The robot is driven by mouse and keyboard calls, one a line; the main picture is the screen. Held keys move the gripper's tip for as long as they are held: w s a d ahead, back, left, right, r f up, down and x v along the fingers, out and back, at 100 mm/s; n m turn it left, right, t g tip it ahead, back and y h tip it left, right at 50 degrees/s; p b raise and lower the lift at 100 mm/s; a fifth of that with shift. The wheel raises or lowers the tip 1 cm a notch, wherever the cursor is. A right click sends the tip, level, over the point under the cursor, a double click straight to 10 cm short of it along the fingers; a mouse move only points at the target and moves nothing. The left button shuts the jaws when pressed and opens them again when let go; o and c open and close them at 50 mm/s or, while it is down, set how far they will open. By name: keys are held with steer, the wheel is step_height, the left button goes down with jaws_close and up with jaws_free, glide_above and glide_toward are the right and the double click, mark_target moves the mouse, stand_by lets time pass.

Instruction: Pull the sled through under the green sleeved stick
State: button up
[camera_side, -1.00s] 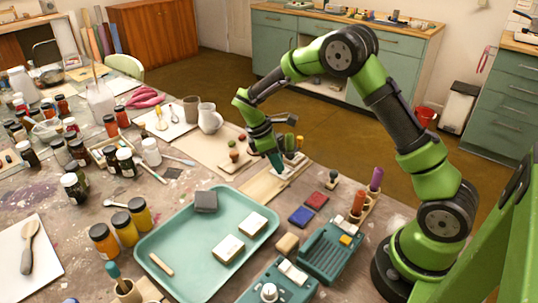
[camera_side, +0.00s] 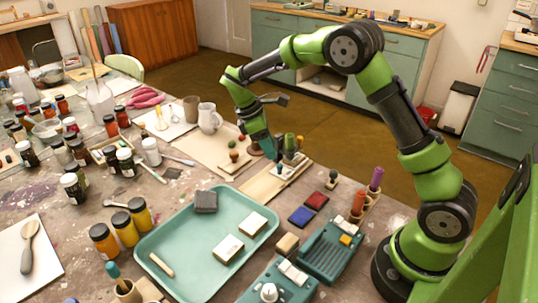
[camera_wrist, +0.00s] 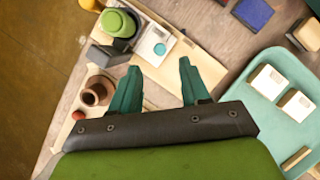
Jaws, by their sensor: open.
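The green sleeved stick (camera_side: 290,143) stands upright at the back of the wooden track; it also shows from above in the wrist view (camera_wrist: 118,22). The sled, a pale plate (camera_wrist: 151,57) with a round teal knob (camera_wrist: 160,48), lies on the track beside the stick. In the side view the sled (camera_side: 287,172) is partly hidden by my gripper. My gripper (camera_wrist: 158,82) is open, with nothing between its teal fingers. In the side view my gripper (camera_side: 270,156) hangs just above and left of the sled. I cannot tell its exact height.
The pale wooden track (camera_side: 257,190) extends toward the teal tray (camera_side: 168,228). A dark grey block (camera_wrist: 108,56) is close to the stick. A small brown pot (camera_wrist: 97,91) stands near the left finger. Blue (camera_side: 301,216) and red (camera_side: 316,200) pads lie to the right.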

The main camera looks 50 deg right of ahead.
steer(key=v, duration=1.1)
steer(key=shift+f, duration=0.1)
steer(key=s+a+r+m+t+y, duration=0.2)
steer(key=s+m+t, duration=0.3)
steer(key=s, duration=0.6)
steer(key=s+a+r+m+t+y, duration=0.3)
steer(key=s+m, duration=0.5)
steer(key=s, duration=0.4)
steer(key=shift+s+a+r+t, duration=0.2)
steer(key=shift+s+a+t, duration=0.25)
steer(key=shift+t, duration=0.75)
